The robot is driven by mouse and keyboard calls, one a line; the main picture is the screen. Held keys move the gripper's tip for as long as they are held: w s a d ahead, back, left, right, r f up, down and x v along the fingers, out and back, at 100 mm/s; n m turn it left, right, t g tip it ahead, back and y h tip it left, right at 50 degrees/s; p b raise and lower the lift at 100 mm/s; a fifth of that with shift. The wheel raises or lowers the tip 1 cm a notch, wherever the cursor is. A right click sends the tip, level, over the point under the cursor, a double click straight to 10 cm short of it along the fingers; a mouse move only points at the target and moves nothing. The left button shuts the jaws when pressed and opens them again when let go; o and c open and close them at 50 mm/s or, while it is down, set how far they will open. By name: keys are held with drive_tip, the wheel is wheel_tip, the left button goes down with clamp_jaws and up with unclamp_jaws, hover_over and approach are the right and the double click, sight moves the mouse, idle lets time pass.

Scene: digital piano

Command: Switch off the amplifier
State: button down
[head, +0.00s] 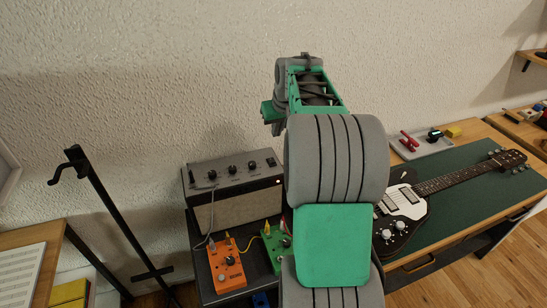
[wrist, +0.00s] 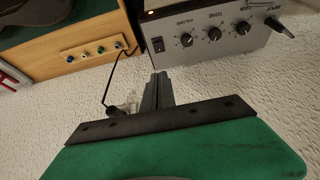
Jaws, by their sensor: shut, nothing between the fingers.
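The amplifier (head: 235,208) is a grey box with a light grille front, standing against the wall left of my arm in the head view. Its control panel has several black knobs and a cable plugged in. In the wrist view the amplifier (wrist: 215,38) fills the top right, seen upside down, with a small black rocker switch (wrist: 158,45) at the panel's left end and a small orange light beside it. My gripper (wrist: 158,80) is shut and empty, its fingertips a little below the switch in the picture, seemingly apart from it. In the head view my arm hides the fingers.
An orange pedal (head: 226,268) and a green pedal (head: 274,247) sit in front of the amplifier. A guitar (head: 402,212) lies on a green mat to the right. A black stand (head: 110,220) is at left. A cable (wrist: 118,75) hangs beside my fingers.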

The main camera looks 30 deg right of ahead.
drive_tip(key=shift+a+r, duration=0.1)
drive_tip(key=p, duration=0.2)
hover_over(272, 161)
drive_tip(key=f, duration=0.8)
drive_tip(key=shift+s+a+f, duration=0.15)
drive_tip(key=shift+s+f, duration=0.05)
drive_tip(key=shift+f, duration=0.15)
drive_tip(key=f, duration=0.2)
drive_tip(key=s+f, duration=0.1)
drive_tip(key=f, duration=0.1)
drive_tip(key=shift+s+a+f, duration=0.1)
